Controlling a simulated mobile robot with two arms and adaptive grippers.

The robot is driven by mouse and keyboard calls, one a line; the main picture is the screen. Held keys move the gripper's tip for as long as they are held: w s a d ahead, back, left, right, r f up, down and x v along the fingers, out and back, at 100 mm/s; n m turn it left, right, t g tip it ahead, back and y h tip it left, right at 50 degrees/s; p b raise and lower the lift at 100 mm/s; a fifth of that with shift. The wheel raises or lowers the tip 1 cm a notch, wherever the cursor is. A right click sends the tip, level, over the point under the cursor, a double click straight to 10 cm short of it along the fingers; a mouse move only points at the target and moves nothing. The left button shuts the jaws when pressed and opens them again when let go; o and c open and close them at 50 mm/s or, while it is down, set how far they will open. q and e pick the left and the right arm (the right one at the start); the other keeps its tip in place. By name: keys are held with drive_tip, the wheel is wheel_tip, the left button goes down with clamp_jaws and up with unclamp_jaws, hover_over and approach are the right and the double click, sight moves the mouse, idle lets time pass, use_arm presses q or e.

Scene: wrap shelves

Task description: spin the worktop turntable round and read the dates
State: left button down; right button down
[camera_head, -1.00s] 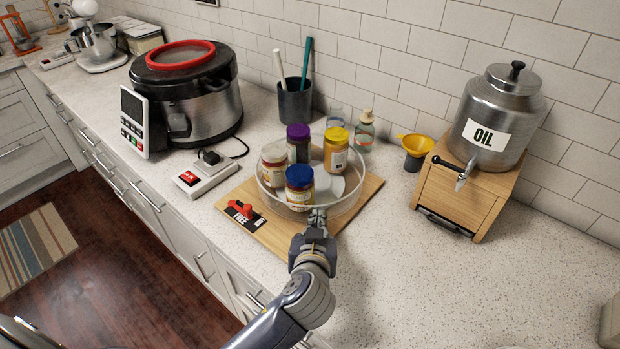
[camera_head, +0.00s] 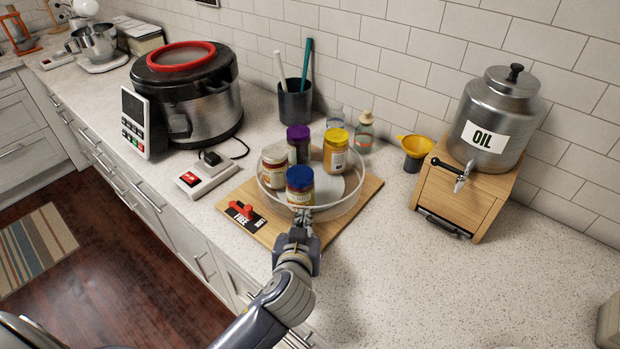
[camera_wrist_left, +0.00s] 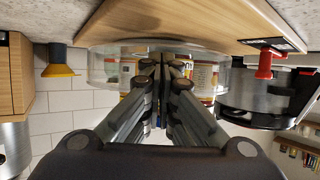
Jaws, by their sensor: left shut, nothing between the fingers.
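The turntable (camera_head: 345,205) is a round clear-walled tray on a wooden board (camera_head: 262,232). Several jars stand in it: a blue-lidded jar (camera_head: 299,187) at the front, a white-lidded jar (camera_head: 274,165) at the left, a purple-lidded jar (camera_head: 298,145) at the back and a yellow-lidded jar (camera_head: 336,150) at the right. Their labels are too small to read dates. My left gripper (camera_head: 302,218) is shut and empty, its tips at the tray's front wall; contact is unclear. The left wrist view, upside down, shows the closed fingers (camera_wrist_left: 163,70) before the clear wall (camera_wrist_left: 103,65). My right gripper is out of view.
A red lever (camera_head: 241,209) with a "FREE" label sits on the board's left corner. A plugged white switch box (camera_head: 207,176) and a large cooker (camera_head: 187,95) stand left. A yellow funnel (camera_head: 416,147) and an oil dispenser (camera_head: 494,120) stand right.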

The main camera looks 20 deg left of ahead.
sight(293, 213)
use_arm(q)
drive_tip(key=shift+a, duration=0.15)
drive_tip(key=shift+a, duration=1.4)
drive_tip(key=shift+s+d+p, duration=0.1)
drive_tip(key=shift+s+p, duration=0.25)
drive_tip(key=shift+s, duration=1.45)
drive_tip(key=shift+v, duration=3.7)
drive_tip(key=shift+w, duration=0.1)
